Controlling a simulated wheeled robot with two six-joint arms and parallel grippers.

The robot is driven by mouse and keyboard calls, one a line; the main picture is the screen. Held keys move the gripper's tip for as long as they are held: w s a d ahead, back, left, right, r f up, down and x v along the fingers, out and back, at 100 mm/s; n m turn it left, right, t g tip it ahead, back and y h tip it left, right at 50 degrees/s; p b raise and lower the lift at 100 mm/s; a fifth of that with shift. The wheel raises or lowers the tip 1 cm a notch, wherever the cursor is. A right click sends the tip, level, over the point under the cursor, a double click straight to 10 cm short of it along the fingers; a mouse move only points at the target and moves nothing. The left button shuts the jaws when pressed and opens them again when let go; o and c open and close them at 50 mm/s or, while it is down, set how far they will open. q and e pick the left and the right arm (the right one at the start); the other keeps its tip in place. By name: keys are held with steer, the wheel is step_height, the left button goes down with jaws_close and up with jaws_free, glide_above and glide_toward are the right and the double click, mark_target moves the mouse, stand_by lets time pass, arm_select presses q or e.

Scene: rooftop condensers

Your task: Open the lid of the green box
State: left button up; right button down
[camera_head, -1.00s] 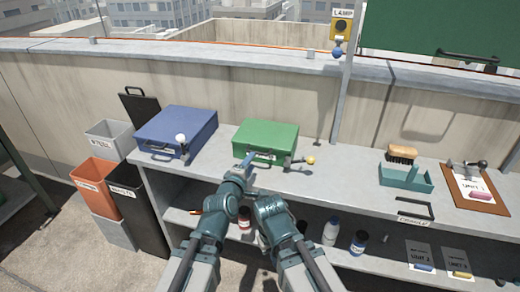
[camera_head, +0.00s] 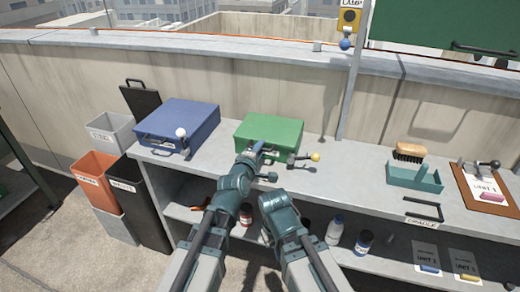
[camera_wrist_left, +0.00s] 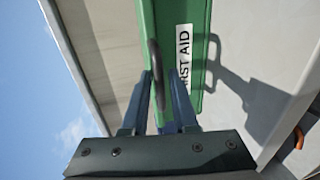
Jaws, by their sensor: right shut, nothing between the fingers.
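The green box (camera_head: 270,131) stands on the shelf top with its lid shut. In the left wrist view, its green front (camera_wrist_left: 173,35) has a white FIRST AID label (camera_wrist_left: 184,57) and a dark handle (camera_wrist_left: 156,72). My left gripper (camera_head: 257,153) is at the box's front. In the left wrist view its two fingers (camera_wrist_left: 160,100) are apart, with the handle between them; I cannot tell if they touch it. A lever with a yellow knob (camera_head: 314,157) is at the box's front right. My right gripper (camera_head: 266,234) is low before the shelf, shut and partly hidden by its arm.
A blue box (camera_head: 180,122) with a white-knobbed lever stands left of the green box. A teal tray (camera_head: 414,178), brush (camera_head: 409,151) and clipboard (camera_head: 487,190) lie to the right. Bins (camera_head: 97,181) stand at the left. A post (camera_head: 351,95) rises behind the shelf.

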arm_select(q)
jaws_close()
stand_by(1.1)
